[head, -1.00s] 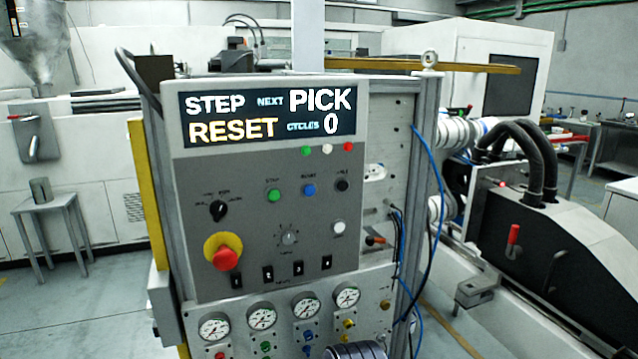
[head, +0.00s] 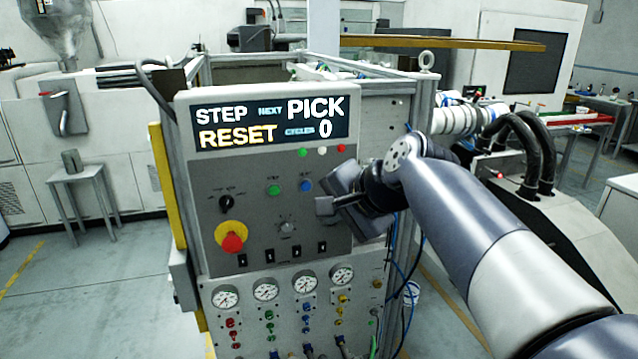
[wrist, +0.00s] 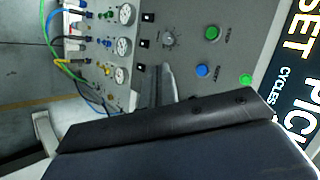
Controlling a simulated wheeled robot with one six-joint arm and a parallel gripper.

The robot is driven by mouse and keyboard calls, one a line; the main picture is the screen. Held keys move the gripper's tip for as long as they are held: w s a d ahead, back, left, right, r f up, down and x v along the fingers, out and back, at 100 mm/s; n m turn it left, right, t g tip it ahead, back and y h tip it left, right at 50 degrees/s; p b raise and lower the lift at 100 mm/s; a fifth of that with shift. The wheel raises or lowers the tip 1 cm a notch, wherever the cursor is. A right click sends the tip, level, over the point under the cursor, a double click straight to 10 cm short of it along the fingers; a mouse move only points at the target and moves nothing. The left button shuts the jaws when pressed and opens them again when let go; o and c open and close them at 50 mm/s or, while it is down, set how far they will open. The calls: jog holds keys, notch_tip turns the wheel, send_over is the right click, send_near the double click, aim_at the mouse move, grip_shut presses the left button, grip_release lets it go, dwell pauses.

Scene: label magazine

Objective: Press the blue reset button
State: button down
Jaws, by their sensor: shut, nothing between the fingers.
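The blue reset button (head: 306,186) is on the grey control panel (head: 262,215), right of a green button (head: 274,190). It is uncovered in the head view. It also shows in the wrist view (wrist: 202,70), above and right of the fingers. My gripper (head: 323,206) is shut and empty in front of the panel's right side. In the head picture its tips lie just below and right of the blue button. In the wrist view the fingers (wrist: 160,82) are partly hidden by my dark wrist housing. I see no contact with the button.
The display (head: 270,122) reads STEP, NEXT PICK, RESET, CYCLES 0. A red mushroom button (head: 233,242) and a black selector knob (head: 225,203) sit lower left. A grey dial (head: 286,227) is below the blue button. Gauges (head: 265,288) and fittings line the lower panel.

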aim_at(306, 186)
jog(key=shift+w, duration=0.1)
jog(key=shift+w+a+f+p, duration=0.1)
jog(key=shift+w+a+p, duration=0.35)
jog(key=shift+w, duration=0.95)
jog(key=shift+w+a+r+p, duration=0.1)
jog(key=shift+w+a+p, duration=0.35)
jog(key=shift+w, duration=0.9)
jog(key=shift+w+a+f+p, duration=0.1)
jog(key=shift+w+a+p, duration=0.35)
jog(key=shift+w, duration=0.95)
jog(key=shift+w+d, duration=0.1)
jog(key=shift+w+p, duration=0.35)
jog(key=shift+p, duration=0.05)
jog(key=shift+w+a, duration=0.2)
jog(key=shift+w, duration=0.15)
jog(key=shift+s, duration=0.15)
jog(key=shift+s+d, duration=0.2)
jog(key=shift+s, duration=0.45)
